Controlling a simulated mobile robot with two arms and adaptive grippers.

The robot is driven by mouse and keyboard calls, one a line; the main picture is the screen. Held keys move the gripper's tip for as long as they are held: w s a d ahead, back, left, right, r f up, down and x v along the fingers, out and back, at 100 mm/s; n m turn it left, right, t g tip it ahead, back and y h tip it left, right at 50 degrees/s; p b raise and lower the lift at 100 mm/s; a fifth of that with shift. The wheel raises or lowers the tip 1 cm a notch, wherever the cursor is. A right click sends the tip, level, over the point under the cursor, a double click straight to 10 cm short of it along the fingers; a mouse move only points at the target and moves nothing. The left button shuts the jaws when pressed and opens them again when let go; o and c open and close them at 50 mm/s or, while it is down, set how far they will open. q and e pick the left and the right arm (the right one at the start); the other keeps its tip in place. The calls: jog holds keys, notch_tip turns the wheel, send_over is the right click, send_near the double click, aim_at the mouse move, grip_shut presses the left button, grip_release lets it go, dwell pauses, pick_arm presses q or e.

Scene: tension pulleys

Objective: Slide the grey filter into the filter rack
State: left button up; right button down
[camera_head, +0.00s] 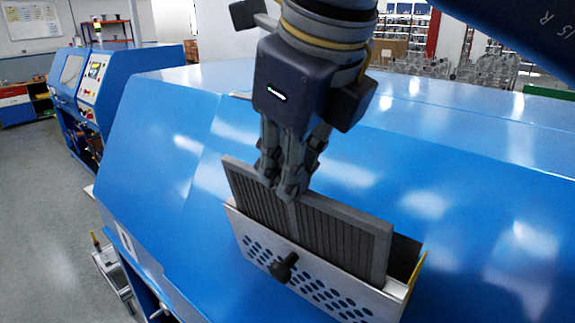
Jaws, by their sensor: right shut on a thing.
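The grey filter (340,228) is a flat, ribbed panel standing on edge in the camera_head view. Its lower part is inside the filter rack (310,282), a metal holder with a perforated front and a black knob. The filter's upper part sticks out above the rack's front wall. My right gripper (286,190) comes down from above and is shut on the filter's top edge, left of its middle. The rack's right end shows an open dark gap beside the filter. The filter's lower edge is hidden behind the front wall. My left gripper is not in view.
The rack is on the sloping blue casing (480,220) of a large machine. A second blue machine (95,90) with a control panel stands at the back left. Grey floor (45,200) is open at the left. Shelves and metal parts stand in the background.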

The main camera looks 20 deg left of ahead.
jog(key=shift+s+a+r+p, duration=0.1)
jog(key=shift+s+r+p, duration=0.1)
jog(key=shift+r+p, duration=0.6)
jog(key=shift+s+a+r+p, duration=0.1)
jog(key=shift+s+r+p, duration=0.2)
jog(key=shift+r, duration=0.75)
jog(key=shift+w, duration=0.1)
jog(key=shift+s+r+p, duration=0.2)
jog(key=shift+r+p, duration=0.35)
jog(key=shift+r, duration=0.25)
jog(key=shift+s+r+p, duration=0.15)
jog(key=shift+r+p, duration=0.4)
jog(key=shift+r, duration=0.25)
jog(key=shift+a, duration=0.1)
jog(key=r+p, duration=0.1)
jog(key=r, duration=0.1)
jog(key=r+p, duration=0.1)
jog(key=r, duration=0.1)
jog(key=shift+s+a, duration=0.15)
jog(key=shift+s, duration=0.25)
jog(key=shift+f, duration=0.1)
